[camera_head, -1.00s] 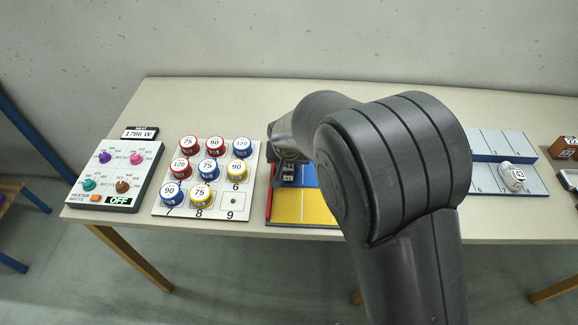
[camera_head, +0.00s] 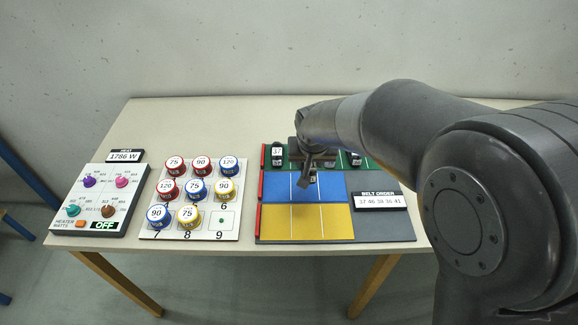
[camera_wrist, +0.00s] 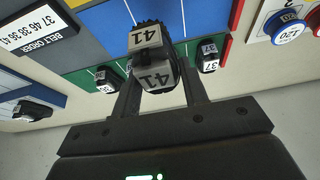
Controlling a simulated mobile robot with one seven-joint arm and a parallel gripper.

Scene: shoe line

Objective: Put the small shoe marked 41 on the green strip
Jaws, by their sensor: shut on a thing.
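My gripper (camera_head: 312,172) is shut on the small dark shoe marked 41 (camera_wrist: 152,65), whose white 41 labels show in the wrist view. In the head view my gripper and wrist hide most of this shoe. It appears over the border of the green and blue strips; its height above the board is hard to tell. The green strip (camera_head: 378,166) is the back row of the board and also shows in the wrist view (camera_wrist: 76,80). On it stand a dark shoe marked 37 (camera_head: 277,154) at the left and another dark shoe (camera_head: 354,159) right of my gripper.
The blue strip (camera_head: 334,187) and yellow strip (camera_head: 335,220) look empty. A belt order sign (camera_head: 380,201) reads 37 46 38 36 41. Another shoe (camera_wrist: 32,109) shows in the wrist view.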

